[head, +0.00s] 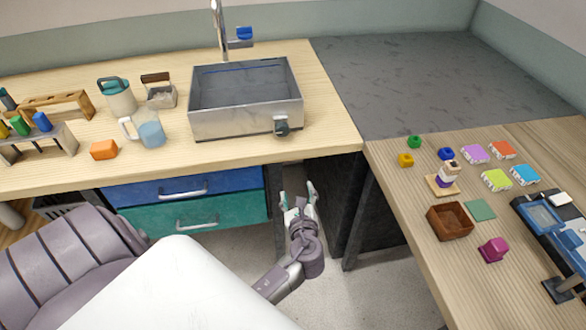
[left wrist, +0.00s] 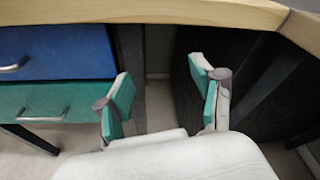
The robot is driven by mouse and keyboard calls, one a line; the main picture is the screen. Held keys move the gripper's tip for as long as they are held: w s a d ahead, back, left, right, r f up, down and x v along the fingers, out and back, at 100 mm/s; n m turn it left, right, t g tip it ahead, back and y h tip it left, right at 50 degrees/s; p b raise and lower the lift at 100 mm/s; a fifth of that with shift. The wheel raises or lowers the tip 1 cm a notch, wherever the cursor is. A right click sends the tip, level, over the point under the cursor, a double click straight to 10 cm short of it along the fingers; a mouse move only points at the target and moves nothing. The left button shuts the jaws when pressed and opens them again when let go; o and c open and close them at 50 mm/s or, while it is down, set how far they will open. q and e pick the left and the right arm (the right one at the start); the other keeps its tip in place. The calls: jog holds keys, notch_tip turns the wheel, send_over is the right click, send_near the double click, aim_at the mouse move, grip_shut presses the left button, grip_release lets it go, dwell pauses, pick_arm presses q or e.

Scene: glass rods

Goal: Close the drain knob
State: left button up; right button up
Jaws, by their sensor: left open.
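A dark round drain knob (head: 282,126) sits on the front face of the metal sink box (head: 218,122), near its lower right. The knob's turn position is too small to tell. My left gripper (head: 298,190) is open and empty, in front of and below the counter edge, below the knob in the picture. In the left wrist view my gripper's two teal-padded fingers (left wrist: 165,95) are spread apart with nothing between them. The knob and sink are not in that view. My right gripper is not in view.
The wooden counter edge (left wrist: 150,12) runs above my left gripper. Blue (head: 185,188) and teal (head: 195,213) drawers stand left of it, a dark panel right. A measuring cup (head: 151,134) and orange block (head: 104,150) stand left of the sink. The counter right of the knob is clear.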

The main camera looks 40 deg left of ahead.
pick_arm(q)
jog(key=s+d+f+n+g+h, duration=0.1)
jog(key=s+f+h, duration=0.1)
jog(key=f, duration=0.5)
jog(key=s+d+f+n+g+h, duration=0.1)
jog(key=s+d+f+n, duration=0.1)
jog(key=f, duration=0.6)
jog(key=s+d+f+n+g+h, duration=0.1)
jog(key=s+f, duration=0.3)
jog(key=f, duration=0.4)
jog(key=shift+s+d+n+g+h, duration=0.4)
jog(key=shift+g+h, duration=0.1)
jog(key=shift+h, duration=0.3)
jog(key=shift+w+f, duration=0.1)
